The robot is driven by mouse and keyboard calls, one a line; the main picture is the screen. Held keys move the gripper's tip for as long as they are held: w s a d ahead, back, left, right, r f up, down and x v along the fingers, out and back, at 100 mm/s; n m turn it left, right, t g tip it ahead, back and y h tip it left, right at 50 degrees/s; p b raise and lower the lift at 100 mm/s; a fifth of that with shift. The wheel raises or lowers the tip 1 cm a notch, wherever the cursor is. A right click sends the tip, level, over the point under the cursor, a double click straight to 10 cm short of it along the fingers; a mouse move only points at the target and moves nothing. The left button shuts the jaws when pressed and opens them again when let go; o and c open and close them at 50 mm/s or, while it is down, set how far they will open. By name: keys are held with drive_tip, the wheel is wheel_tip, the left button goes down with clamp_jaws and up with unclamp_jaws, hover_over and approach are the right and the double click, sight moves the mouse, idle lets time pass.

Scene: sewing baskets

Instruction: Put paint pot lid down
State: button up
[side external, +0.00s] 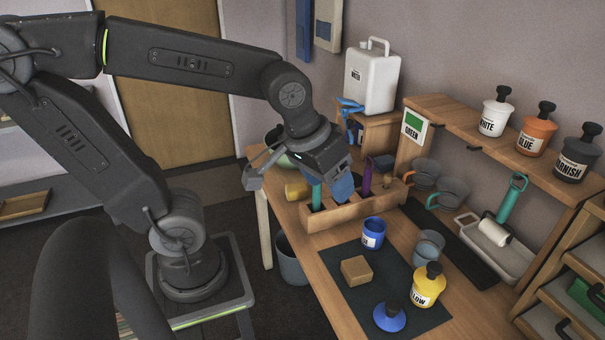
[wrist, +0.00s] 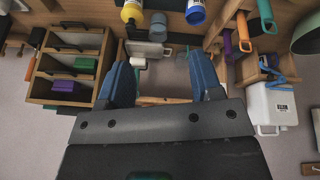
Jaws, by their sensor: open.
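The open blue paint pot (side external: 373,233) stands upright on the same mat, apart from the lid. It seems to show at the top of the wrist view (wrist: 195,12). My gripper (side external: 342,188) is over the wooden tool caddy in the side view, well away from the lid. Its blue fingers are wide apart and empty in the wrist view (wrist: 163,80). I cannot make out the lid in the wrist view.
A tan block (side external: 356,271) and a closed yellow pot (side external: 427,287) are beside the lid. The wooden caddy (side external: 345,212) holds upright tools. Grey cups and a roller tray (side external: 505,255) stand to the right. A shelf (side external: 540,150) bears white, orange and black pots.

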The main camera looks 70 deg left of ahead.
drive_tip(key=s+m, duration=0.1)
drive_tip(key=s+a+m, duration=0.1)
drive_tip(key=s+r+m+t, duration=0.1)
drive_tip(key=s, duration=0.1)
drive_tip(key=shift+a, duration=0.25)
